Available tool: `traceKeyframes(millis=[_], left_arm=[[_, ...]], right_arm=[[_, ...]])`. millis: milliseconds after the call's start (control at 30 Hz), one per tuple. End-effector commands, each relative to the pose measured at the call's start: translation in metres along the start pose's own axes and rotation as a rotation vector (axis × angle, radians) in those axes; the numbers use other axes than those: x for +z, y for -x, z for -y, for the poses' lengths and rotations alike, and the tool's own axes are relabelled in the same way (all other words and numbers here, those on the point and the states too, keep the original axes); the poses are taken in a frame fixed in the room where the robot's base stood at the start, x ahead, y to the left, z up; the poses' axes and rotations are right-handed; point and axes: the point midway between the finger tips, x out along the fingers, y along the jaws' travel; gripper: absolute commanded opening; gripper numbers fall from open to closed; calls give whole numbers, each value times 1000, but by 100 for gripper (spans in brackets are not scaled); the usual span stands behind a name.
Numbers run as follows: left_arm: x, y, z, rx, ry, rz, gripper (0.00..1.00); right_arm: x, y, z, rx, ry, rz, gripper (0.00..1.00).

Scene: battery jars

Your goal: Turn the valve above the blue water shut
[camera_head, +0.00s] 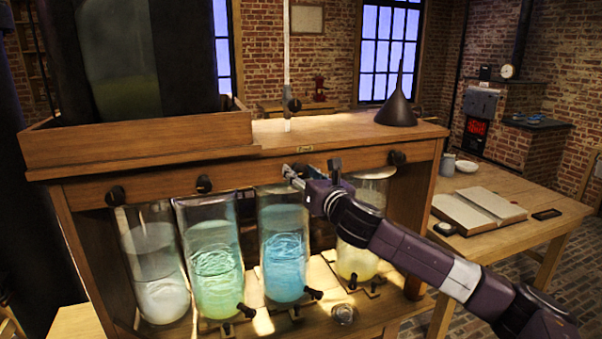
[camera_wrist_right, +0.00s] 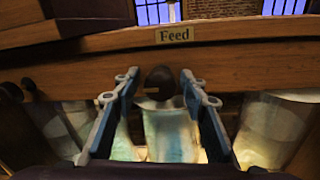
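The jar of blue water (camera_head: 285,262) is third from the left in the row under the wooden beam. The valve above it is a dark round knob (camera_wrist_right: 160,82) on the beam's front, below the "Feed" plate; my gripper hides it in the head view. My right gripper (camera_head: 292,172) is at this valve. In the right wrist view its two fingers (camera_wrist_right: 157,82) are apart, one on each side of the knob, with small gaps visible. The blue jar also shows below the knob in the wrist view (camera_wrist_right: 172,138). My left gripper is not in view.
Other knobs sit above the whitish jar (camera_head: 116,195), the green jar (camera_head: 204,184) and the yellow jar (camera_head: 397,158). Small taps are near the jar bases. A funnel (camera_head: 397,105) stands on the bench top. A side table with an open book (camera_head: 480,209) is at right.

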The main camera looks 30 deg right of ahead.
Motion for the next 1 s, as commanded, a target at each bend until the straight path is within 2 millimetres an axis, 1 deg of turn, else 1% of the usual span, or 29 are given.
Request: traceKeyframes(millis=[33,300,467,667,867,1000], left_arm=[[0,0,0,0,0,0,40],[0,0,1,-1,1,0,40],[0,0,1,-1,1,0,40],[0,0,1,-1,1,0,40],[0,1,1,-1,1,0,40],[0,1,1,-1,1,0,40]], right_arm=[[0,0,0,0,0,0,31],[0,0,0,0,0,0,2],[0,0,0,0,-8,0,2],[-1,0,0,1,-64,3,2],[0,0,0,3,-194,13,2],[-2,0,-1,4,-319,21,2]])
